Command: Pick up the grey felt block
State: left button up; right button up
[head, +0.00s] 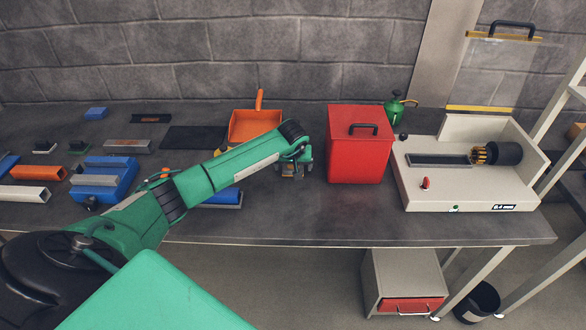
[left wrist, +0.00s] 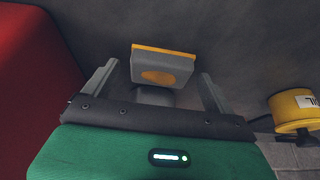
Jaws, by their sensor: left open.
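A grey block (left wrist: 163,67) with an orange edge and an orange oval on its face shows in the left wrist view. It lies between and just beyond the fingertips of my left gripper (left wrist: 159,70); its felt texture cannot be made out. The fingers are spread, with a gap on each side of the block. In the head view my left gripper (head: 291,172) hangs low over the bench, just left of the red box, and the block under it is mostly hidden. My right gripper is not in view.
The red lidded box (head: 360,158) stands close beside the left gripper. A yellow tin (left wrist: 293,110) shows at right in the left wrist view. An orange dustpan (head: 253,124) lies behind my arm. A white brush machine (head: 468,190) is at right. Several blocks and channels crowd the left.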

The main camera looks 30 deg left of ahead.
aim_at(293, 169)
pick_arm(q)
jog(key=c, duration=1.1)
jog(key=shift+o, duration=0.2)
jog(key=shift+r, duration=0.15)
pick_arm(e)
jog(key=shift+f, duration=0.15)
